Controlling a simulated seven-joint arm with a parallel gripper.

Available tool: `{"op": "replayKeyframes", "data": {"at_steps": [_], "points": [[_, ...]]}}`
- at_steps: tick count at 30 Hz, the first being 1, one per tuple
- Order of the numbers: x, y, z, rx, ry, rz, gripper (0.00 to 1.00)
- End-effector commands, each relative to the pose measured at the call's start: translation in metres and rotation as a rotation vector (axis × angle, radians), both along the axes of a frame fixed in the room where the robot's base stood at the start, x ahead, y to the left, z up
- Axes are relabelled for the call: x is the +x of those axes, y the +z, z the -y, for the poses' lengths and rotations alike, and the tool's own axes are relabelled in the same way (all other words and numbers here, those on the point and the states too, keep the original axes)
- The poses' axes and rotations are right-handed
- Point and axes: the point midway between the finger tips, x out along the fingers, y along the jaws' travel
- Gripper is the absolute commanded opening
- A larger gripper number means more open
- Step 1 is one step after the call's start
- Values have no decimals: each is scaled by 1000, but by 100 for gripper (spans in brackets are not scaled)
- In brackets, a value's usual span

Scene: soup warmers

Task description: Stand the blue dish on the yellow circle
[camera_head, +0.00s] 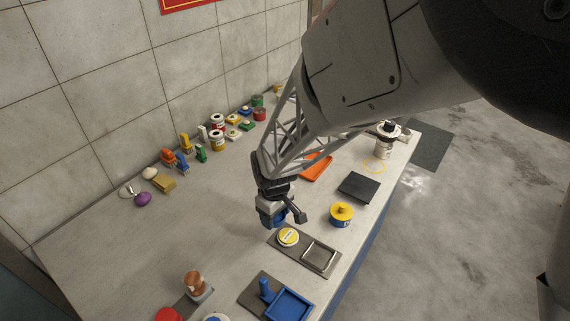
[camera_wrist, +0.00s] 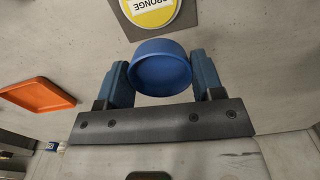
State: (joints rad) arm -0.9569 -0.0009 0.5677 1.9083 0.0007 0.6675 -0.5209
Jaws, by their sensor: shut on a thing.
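The blue dish (camera_wrist: 160,68) sits between the two blue-padded fingers of my gripper (camera_wrist: 162,80) in the wrist view, and the jaws are shut on it. In the head view my gripper (camera_head: 283,217) hangs over the counter, just behind the round yellow-labelled sponge holder; the dish is hard to tell from the blue finger pads there.
The sponge holder (camera_head: 288,237) lies on a grey tray close to my gripper. A yellow-lidded blue pot (camera_head: 341,214), black plate (camera_head: 358,187) and orange tray (camera_head: 317,166) lie between gripper and circle. Jars line the wall.

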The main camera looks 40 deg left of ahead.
Motion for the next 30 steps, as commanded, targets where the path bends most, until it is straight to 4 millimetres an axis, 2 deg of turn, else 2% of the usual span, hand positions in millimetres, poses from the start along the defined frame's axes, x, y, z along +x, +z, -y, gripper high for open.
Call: {"op": "replayKeyframes", "data": {"at_steps": [3, 10, 23, 30], "points": [[-20, 1, -3, 2, 50, 1, 38], [-36, -1, -3, 1, 91, 0, 38], [-36, -2, -4, -1, 95, 0, 38], [-27, -3, -18, -1, 94, -1, 38]]}}
